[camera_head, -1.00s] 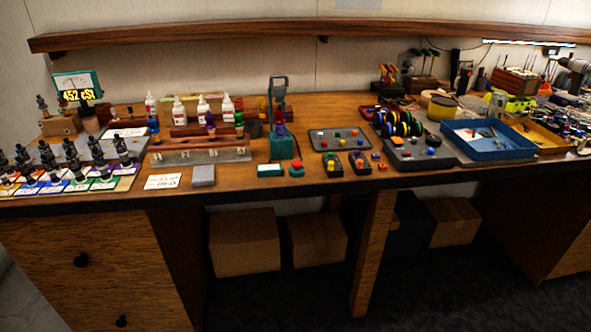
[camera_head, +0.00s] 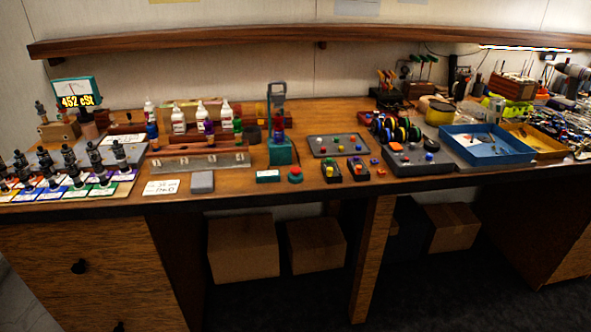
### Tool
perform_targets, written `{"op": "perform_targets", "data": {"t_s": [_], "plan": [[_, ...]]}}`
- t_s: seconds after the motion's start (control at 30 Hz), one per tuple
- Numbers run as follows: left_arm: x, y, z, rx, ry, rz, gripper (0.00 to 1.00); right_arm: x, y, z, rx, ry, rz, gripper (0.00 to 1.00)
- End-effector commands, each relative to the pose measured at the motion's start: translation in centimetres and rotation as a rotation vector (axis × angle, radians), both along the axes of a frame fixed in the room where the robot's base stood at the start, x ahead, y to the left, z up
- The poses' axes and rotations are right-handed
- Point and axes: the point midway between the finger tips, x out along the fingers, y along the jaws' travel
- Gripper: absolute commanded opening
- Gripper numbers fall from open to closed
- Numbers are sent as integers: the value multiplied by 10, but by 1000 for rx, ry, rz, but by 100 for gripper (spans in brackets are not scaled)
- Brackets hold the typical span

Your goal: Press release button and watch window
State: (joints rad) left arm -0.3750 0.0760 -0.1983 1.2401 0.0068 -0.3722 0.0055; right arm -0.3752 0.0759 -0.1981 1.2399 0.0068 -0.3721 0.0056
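A red round button on a green base (camera_head: 295,174) sits near the front edge of the wooden bench, right of centre-left. It looks like the release button, though no label on it is legible. Behind it and slightly left stands a teal upright device (camera_head: 281,150) with a tall frame. Inside the frame is a window-like opening (camera_head: 277,107); its contents are too small to tell. A small teal box with a pale face (camera_head: 267,176) lies left of the button. A gauge display (camera_head: 77,93) at the far left reads 452 cSt. Neither of my grippers is in view.
The bench (camera_head: 235,188) is crowded. Several dark shock absorbers (camera_head: 95,158) stand at left, bottles (camera_head: 178,119) behind. A grey button tray (camera_head: 338,146) and blue tray (camera_head: 487,146) lie to the right. A shelf (camera_head: 250,42) spans the wall. Cardboard boxes (camera_head: 243,247) sit below.

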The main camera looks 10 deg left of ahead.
Motion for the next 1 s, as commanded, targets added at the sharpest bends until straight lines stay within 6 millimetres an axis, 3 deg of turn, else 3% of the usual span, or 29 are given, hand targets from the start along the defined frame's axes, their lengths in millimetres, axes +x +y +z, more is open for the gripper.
{"op": "perform_targets", "data": {"t_s": [0.03, 0.13, 0.17, 1.0], "plan": [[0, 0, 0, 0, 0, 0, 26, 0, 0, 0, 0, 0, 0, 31], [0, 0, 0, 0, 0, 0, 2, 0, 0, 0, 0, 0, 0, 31], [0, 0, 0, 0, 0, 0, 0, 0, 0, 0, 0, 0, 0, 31], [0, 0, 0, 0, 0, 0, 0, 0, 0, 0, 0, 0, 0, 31]]}}
